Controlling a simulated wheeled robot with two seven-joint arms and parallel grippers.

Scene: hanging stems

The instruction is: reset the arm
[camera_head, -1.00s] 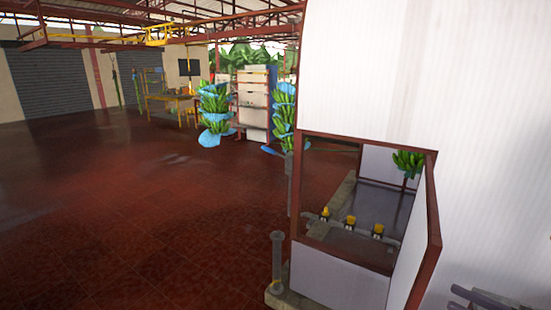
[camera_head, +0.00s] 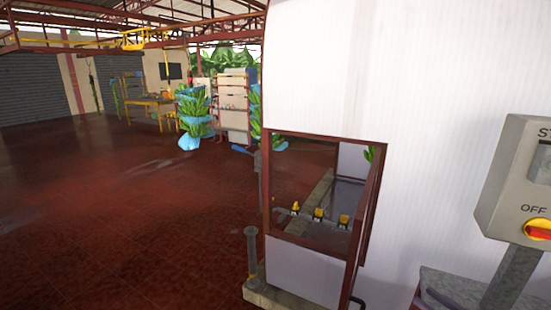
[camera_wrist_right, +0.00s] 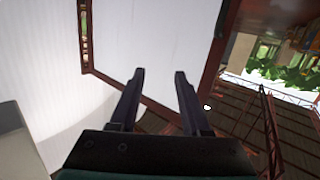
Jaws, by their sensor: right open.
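My right gripper (camera_wrist_right: 160,78) is open in the right wrist view, its two dark fingers apart with nothing between them. It points up toward a white wall panel and the roof. My left gripper is not in view. Green banana stems (camera_head: 193,115) with blue wraps hang at the back, and another stem (camera_head: 255,112) is partly hidden by the white wall.
A tall white wall (camera_head: 410,130) with a red-framed opening (camera_head: 320,200) stands close on the right. The control box has a red and yellow OFF switch (camera_head: 538,229). A grey post (camera_head: 251,255) stands at the opening's corner. The red tiled floor (camera_head: 110,220) at left is clear.

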